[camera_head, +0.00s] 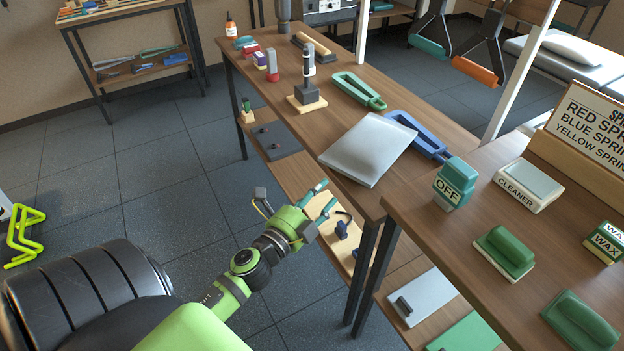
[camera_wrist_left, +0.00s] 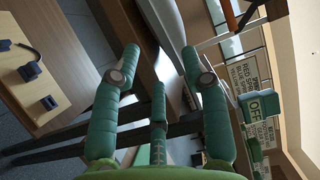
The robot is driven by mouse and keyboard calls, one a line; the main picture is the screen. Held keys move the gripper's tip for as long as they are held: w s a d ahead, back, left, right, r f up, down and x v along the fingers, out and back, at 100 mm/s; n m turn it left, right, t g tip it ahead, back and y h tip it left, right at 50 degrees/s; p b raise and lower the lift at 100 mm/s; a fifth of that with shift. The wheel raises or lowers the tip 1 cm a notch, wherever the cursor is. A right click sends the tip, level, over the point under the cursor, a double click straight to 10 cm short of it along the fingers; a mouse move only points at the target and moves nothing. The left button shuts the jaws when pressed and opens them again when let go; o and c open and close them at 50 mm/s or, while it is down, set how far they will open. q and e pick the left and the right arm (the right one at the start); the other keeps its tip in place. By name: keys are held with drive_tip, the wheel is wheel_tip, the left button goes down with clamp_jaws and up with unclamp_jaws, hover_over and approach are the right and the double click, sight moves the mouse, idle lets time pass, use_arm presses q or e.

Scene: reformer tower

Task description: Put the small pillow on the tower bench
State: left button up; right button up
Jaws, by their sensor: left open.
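A small grey-white pillow (camera_head: 368,148) lies flat on the brown wooden table (camera_head: 350,85), its near corner close to the table's front edge. Part of a pale shape, likely the pillow, shows at the top of the left wrist view (camera_wrist_left: 163,22). My left gripper (camera_head: 322,202), green with teal fingers, is in front of the table edge, nearer to me than the pillow and apart from it. Its fingers are spread and empty, as the left wrist view also shows (camera_wrist_left: 160,68). A padded grey bench (camera_head: 570,72) with another pale pillow (camera_head: 572,47) stands at the back right. My right gripper is out of view.
Green and blue frame handles (camera_head: 358,92) lie beside and behind the pillow. A teal OFF block (camera_head: 455,183), a cleaner box (camera_head: 528,186) and green brushes (camera_head: 503,252) stand on the nearer right table. A lower shelf (camera_head: 295,178) holds small parts. Open floor lies left.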

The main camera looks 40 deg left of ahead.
use_arm(q)
drive_tip(key=s+d+f+n+g, duration=0.1)
drive_tip(key=s+f+n+g, duration=0.15)
drive_tip(key=f, duration=0.75)
drive_tip(key=s+f+n+g, duration=0.2)
drive_tip(key=s+f+n, duration=0.15)
drive_tip(key=f, duration=0.55)
drive_tip(key=s+d+f+n+g, duration=0.1)
drive_tip(key=s+f+n+g, duration=0.2)
drive_tip(key=f, duration=0.7)
drive_tip(key=s+d+f+n+g, duration=0.3)
drive_tip(key=s+f+g, duration=0.1)
drive_tip(key=s+f, duration=0.6)
drive_tip(key=s+d+f+n+g, duration=0.3)
drive_tip(key=s+f, duration=0.7)
drive_tip(key=s, duration=0.7)
drive_tip(key=shift+d+g+h, duration=0.3)
drive_tip(key=shift+g+h, duration=0.1)
drive_tip(key=shift+g, duration=0.55)
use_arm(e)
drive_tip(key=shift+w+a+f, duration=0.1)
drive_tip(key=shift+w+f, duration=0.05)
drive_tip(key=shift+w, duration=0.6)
